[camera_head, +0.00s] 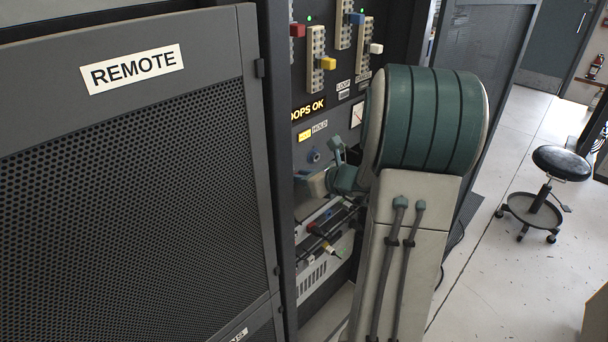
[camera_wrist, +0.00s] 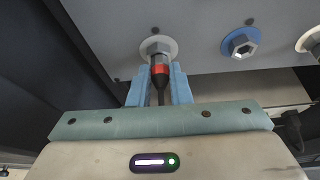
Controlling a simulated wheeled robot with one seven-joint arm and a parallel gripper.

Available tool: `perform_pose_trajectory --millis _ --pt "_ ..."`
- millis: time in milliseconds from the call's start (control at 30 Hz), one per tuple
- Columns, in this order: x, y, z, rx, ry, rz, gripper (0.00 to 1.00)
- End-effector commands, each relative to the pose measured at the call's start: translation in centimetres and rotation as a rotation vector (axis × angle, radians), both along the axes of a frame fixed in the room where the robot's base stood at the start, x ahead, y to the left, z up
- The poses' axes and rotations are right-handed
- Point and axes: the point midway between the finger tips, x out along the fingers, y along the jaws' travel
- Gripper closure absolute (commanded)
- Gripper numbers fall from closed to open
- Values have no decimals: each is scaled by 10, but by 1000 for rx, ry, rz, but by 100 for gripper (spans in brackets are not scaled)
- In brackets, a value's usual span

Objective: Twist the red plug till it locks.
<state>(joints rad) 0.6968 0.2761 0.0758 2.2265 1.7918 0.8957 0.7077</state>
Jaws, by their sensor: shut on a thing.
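The red plug (camera_wrist: 160,70) shows in the wrist view as a dark body with a red band. Its tip meets a silver hexagonal socket (camera_wrist: 158,46) with a pale ring on the grey panel. My gripper (camera_wrist: 159,84) has its two blue fingers on either side of the plug, shut on it. A dark cable runs back from the plug between the fingers. How far the plug is seated and whether it is locked cannot be told. In the head view my gripper is partly hidden by my arm, low in the open rack, and the plug cannot be made out.
A blue-ringed socket (camera_wrist: 240,44) and a pale socket (camera_wrist: 309,38) sit to the right on the same panel. A mesh door marked REMOTE (camera_head: 138,70) stands left of the open rack. A black stool (camera_head: 561,163) stands on open floor at right.

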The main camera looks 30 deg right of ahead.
Motion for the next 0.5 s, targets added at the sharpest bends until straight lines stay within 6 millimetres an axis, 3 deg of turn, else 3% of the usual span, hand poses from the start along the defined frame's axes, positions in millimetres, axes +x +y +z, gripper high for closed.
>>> perform_pose_trajectory --millis 500 --pt "1 0 2 41 14 0 100"
